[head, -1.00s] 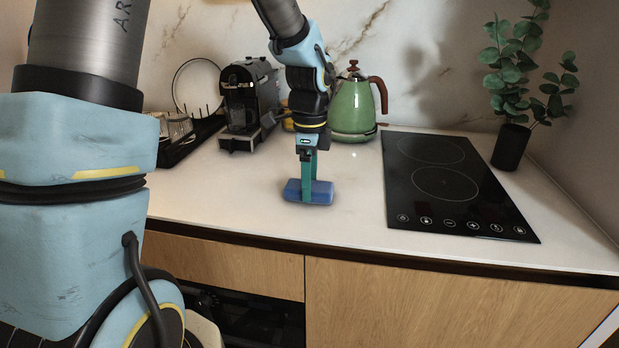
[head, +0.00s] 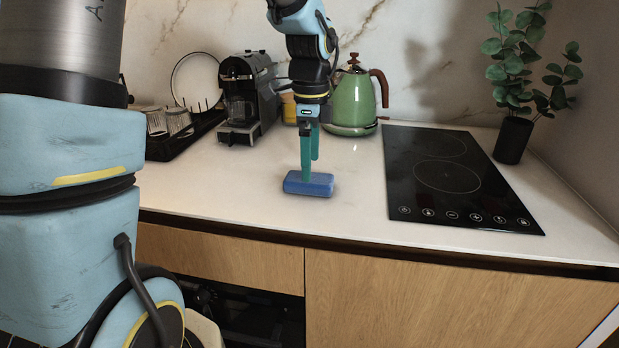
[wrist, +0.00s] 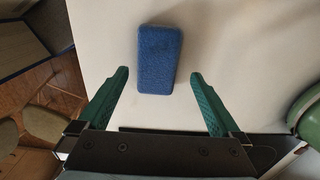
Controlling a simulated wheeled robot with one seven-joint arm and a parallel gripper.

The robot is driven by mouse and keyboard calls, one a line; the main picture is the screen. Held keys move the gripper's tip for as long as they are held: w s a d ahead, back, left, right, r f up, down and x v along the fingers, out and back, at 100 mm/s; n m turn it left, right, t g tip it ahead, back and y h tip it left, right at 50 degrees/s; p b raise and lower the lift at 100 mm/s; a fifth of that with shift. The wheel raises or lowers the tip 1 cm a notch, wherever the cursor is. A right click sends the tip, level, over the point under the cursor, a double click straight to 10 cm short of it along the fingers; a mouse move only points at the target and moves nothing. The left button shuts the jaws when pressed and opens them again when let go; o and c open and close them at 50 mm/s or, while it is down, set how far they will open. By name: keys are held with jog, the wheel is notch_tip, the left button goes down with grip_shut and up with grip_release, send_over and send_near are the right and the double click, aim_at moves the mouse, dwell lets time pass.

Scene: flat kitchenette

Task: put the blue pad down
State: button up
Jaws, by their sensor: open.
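The blue pad (head: 308,185) lies flat on the white countertop, near its front edge and left of the cooktop. In the wrist view the blue pad (wrist: 159,58) lies mostly beyond the fingertips, with a gap on each side. My gripper (head: 309,172) points down just above and behind the pad in the head view. In the wrist view my gripper (wrist: 160,72) has its two green fingers spread wide, with nothing held between them.
A green kettle (head: 352,103) stands behind my gripper, with a coffee machine (head: 246,95) to its left. A dish rack (head: 190,135) with glasses is farther left. A black cooktop (head: 450,180) and a potted plant (head: 512,138) are at right. Counter around the pad is clear.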

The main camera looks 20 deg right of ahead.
notch_tip(320, 180, up, 7)
jog(key=shift+d+f, duration=0.15)
jog(key=shift+f, duration=0.05)
dwell(0.5)
